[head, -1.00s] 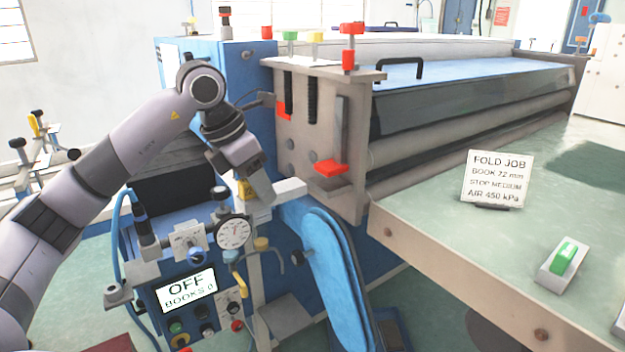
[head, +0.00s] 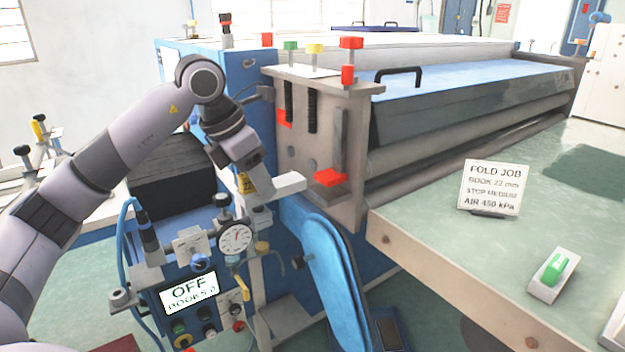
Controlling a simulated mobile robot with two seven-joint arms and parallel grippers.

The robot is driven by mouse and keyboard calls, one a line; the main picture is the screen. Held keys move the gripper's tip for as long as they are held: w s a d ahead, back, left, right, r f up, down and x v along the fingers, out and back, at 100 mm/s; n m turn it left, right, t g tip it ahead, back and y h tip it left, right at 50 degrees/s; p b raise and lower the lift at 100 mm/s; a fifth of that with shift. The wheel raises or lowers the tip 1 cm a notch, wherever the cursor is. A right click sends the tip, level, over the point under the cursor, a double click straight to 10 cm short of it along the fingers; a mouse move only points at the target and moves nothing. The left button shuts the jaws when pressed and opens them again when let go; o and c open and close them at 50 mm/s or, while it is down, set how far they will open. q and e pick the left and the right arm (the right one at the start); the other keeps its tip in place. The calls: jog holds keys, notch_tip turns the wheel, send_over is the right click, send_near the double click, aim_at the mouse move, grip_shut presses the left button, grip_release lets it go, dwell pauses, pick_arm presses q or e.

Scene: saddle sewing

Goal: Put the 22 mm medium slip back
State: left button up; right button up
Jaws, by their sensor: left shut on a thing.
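The card (head: 491,187) on the green table reads FOLD JOB, BOOK 22 mm, STOP MEDIUM, AIR 450 kPa and leans upright in a small dark foot. My left gripper (head: 262,208) is in front of the machine's end plate, just above the round dial, pointing down. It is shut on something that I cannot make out. A pale bar (head: 287,185) sticks out to the right at the gripper; I cannot tell whether it is part of the gripper or held. I cannot pick out a separate 22 mm medium slip. My right gripper is out of view.
The end plate (head: 350,213) carries red, green and yellow knobs on top. A dial (head: 235,238) and a screen (head: 188,293) reading OFF stand below the gripper. A blue padded arm (head: 325,270) is close on the right. The table's near part is mostly clear.

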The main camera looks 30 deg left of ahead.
pick_arm(q)
jog(key=shift+r, duration=0.4)
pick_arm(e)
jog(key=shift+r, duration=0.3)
